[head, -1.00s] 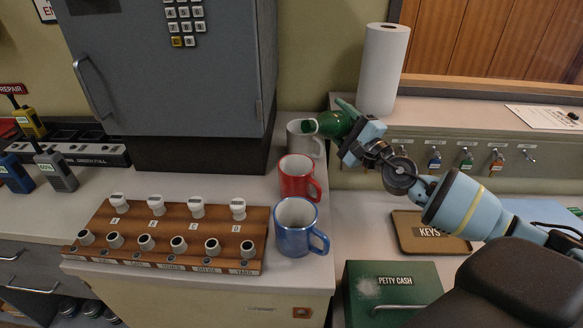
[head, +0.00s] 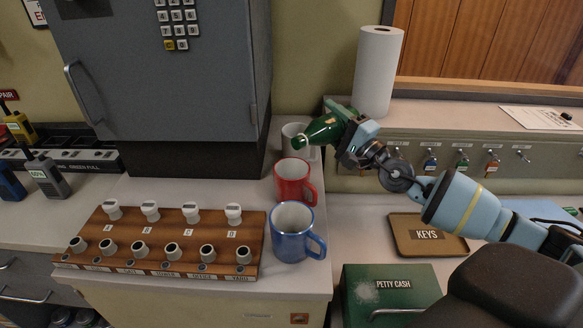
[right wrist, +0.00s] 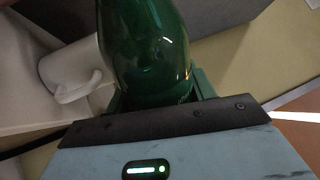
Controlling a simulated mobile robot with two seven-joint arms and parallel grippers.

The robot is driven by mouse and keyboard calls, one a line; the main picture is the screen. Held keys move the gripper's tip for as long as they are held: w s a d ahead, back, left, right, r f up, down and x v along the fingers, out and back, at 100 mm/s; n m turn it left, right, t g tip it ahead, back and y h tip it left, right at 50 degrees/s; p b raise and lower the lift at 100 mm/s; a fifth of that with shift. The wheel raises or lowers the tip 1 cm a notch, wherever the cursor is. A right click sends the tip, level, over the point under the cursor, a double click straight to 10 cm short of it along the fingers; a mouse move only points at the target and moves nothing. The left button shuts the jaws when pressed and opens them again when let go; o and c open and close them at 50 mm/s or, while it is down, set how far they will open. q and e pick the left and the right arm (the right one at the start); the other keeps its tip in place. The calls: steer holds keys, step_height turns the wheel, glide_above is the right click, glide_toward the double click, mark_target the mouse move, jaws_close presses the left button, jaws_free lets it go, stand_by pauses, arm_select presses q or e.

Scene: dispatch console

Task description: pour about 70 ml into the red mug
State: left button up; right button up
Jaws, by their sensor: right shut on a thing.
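My right gripper (head: 345,130) is shut on a green bottle (head: 322,130). The bottle is tilted, its mouth low and to the left, above the red mug (head: 293,184) and in front of the white mug (head: 293,136). No liquid stream shows. The bottle also fills the middle of the right wrist view (right wrist: 145,45). The red mug stands upright on the counter between the white mug behind and the blue mug (head: 291,238) in front. What is inside the red mug is hard to tell. My left gripper is not in view.
A paper towel roll (head: 378,72) stands on the ledge behind the gripper. A grey cabinet (head: 165,75) rises left of the mugs. A wooden rack (head: 120,232) with several knobs and stamps lies to the left. A keys tray (head: 403,243) and green cash box (head: 365,280) are at right.

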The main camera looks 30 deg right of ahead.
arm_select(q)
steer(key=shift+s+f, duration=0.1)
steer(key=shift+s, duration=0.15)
arm_select(e)
steer(key=shift+r, duration=0.15)
steer(key=shift+n, duration=0.6)
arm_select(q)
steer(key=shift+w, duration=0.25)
arm_select(e)
steer(key=shift+w+d+r, duration=0.1)
steer(key=shift+d, duration=0.2)
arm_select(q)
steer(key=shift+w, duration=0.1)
arm_select(e)
steer(key=shift+d, duration=0.15)
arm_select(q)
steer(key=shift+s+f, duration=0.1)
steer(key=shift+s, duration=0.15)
arm_select(e)
steer(key=shift+d+n+y, duration=0.1)
steer(key=shift+n+y, duration=0.2)
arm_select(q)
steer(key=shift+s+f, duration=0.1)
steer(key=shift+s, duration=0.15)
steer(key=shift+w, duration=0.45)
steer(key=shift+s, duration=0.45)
arm_select(e)
steer(key=shift+r+n, duration=0.1)
steer(key=shift+n, duration=0.4)
